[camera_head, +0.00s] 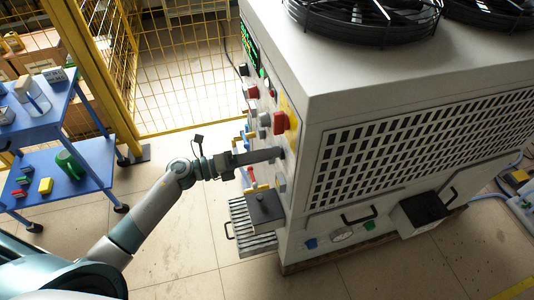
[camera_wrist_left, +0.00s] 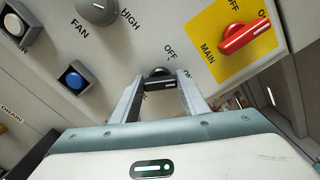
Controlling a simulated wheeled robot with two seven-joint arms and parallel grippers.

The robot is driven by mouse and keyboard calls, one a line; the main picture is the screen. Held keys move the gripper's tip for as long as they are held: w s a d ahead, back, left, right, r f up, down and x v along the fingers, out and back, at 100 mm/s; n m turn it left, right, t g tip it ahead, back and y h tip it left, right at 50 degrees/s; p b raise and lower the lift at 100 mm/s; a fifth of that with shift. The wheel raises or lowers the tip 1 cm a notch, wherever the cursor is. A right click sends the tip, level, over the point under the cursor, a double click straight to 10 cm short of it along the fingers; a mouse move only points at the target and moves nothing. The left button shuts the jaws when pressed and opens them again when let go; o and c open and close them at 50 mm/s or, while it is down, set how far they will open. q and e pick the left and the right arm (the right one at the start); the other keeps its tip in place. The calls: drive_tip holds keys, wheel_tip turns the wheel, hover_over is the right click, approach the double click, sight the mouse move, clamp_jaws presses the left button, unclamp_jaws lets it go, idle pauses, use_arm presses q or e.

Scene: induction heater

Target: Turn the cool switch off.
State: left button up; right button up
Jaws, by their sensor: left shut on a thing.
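The large heater unit (camera_head: 300,110) stands at the right of the head view, its control panel facing my left arm. My left gripper (camera_head: 279,153) reaches the panel from the left. In the left wrist view, its two fingers (camera_wrist_left: 160,87) close on either side of a small black rotary switch (camera_wrist_left: 158,84). The word OFF shows at the upper right of this switch; its name label is hidden, so I cannot read whether it is the cool switch. My right gripper is not in view.
Around the held switch are a grey FAN knob (camera_wrist_left: 97,9), a blue button (camera_wrist_left: 73,80) and a red MAIN switch (camera_wrist_left: 245,37) on a yellow plate. A blue shelf cart (camera_head: 75,180) stands at the left, with a yellow mesh fence (camera_head: 180,75) behind.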

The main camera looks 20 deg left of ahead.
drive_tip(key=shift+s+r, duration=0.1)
use_arm(q)
drive_tip(key=shift+f+n+p, duration=0.15)
drive_tip(key=shift+n+p, duration=2.35)
drive_tip(key=shift+n, duration=1.3)
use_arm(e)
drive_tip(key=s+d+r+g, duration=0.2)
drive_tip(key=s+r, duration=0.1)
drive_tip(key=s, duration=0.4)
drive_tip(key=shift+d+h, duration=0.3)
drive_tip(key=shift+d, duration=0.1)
